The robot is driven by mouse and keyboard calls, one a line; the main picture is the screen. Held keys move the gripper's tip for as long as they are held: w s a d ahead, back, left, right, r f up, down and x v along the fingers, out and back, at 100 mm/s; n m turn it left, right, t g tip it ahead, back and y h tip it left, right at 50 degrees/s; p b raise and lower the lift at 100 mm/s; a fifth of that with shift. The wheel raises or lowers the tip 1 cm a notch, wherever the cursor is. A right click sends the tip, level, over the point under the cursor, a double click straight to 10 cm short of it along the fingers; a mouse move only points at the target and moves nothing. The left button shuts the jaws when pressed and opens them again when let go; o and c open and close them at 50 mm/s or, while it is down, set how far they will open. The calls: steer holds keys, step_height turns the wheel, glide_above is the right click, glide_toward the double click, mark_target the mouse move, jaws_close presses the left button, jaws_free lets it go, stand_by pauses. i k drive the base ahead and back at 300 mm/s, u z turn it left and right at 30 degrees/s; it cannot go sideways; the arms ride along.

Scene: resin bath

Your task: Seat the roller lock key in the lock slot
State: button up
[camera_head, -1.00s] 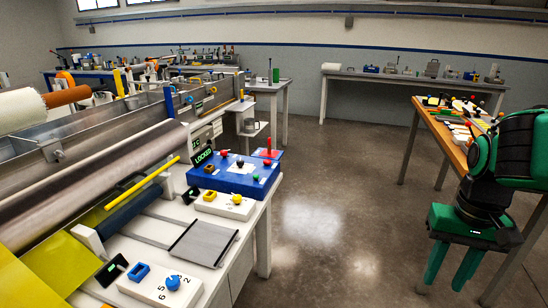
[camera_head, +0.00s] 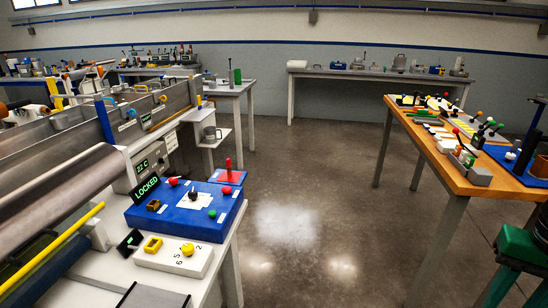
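A blue control panel (camera_head: 185,212) stands on the white bench at left, with a green "LOCKED" display (camera_head: 146,187) at its back left corner. It carries a brown block with a dark opening (camera_head: 153,205), a black knob (camera_head: 173,181) and red and green buttons. I cannot tell for sure which part is the lock slot. The roller lock key cannot be made out; small tools with coloured knobs (camera_head: 478,132) lie on the wooden table at right. My gripper (camera_head: 522,246) hangs at the lower right edge, fingers apart, tips cut off, nothing seen between them.
A white box with a yellow knob (camera_head: 188,250) and a red lever on a red base (camera_head: 228,172) are by the panel. The metal roller (camera_head: 65,202) fills the left. The wooden table (camera_head: 432,150) stands right. Open floor (camera_head: 295,225) lies between bench and table.

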mark_target(168, 210)
steer(key=z, duration=0.2)
steer(key=i, duration=1.15)
steer(key=u, duration=0.8)
steer(key=i, duration=0.75)
steer(key=u, duration=0.6)
